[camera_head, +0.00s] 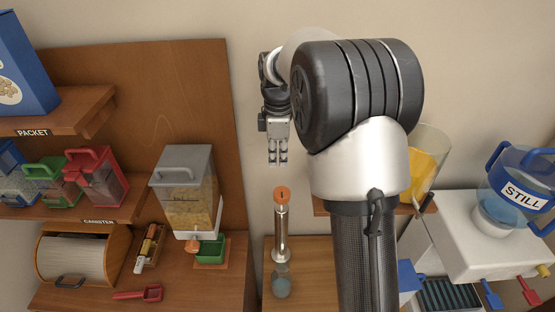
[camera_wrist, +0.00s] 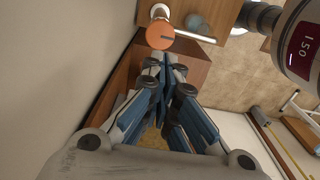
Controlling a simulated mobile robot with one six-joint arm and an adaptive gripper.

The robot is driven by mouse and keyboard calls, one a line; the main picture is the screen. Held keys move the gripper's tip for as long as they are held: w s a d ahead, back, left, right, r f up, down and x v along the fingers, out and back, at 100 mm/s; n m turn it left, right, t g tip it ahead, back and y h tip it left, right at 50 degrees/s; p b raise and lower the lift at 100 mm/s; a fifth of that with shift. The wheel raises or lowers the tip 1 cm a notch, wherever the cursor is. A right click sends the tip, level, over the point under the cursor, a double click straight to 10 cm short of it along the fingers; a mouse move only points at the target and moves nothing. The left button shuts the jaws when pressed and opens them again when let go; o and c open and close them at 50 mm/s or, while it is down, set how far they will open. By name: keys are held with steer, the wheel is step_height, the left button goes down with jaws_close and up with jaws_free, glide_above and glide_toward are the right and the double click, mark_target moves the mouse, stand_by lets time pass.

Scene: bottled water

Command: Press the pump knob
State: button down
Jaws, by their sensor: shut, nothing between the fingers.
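The pump knob (camera_head: 281,194) is an orange round cap on top of an upright silver pump tube (camera_head: 281,235). My gripper (camera_head: 278,163) points down, shut and empty, above the knob with a visible gap in the head view. In the wrist view my gripper's fingers (camera_wrist: 163,62) meet close to the knob's lower edge in the picture; contact cannot be told.
A clear dispenser (camera_head: 187,195) with yellow contents stands left, beside a wooden panel. A "STILL" water bottle (camera_head: 522,190) sits on a white dispenser (camera_head: 465,235) at right. A clear pitcher (camera_head: 428,160) with yellow contents is behind my arm. Space around the knob is clear.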

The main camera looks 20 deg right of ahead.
mark_target(278, 193)
step_height(278, 193, down, 11)
steer(key=shift+r, duration=0.1)
stand_by(0.4)
step_height(278, 193, down, 5)
steer(key=b, duration=0.3)
steer(key=shift+s+r, duration=0.1)
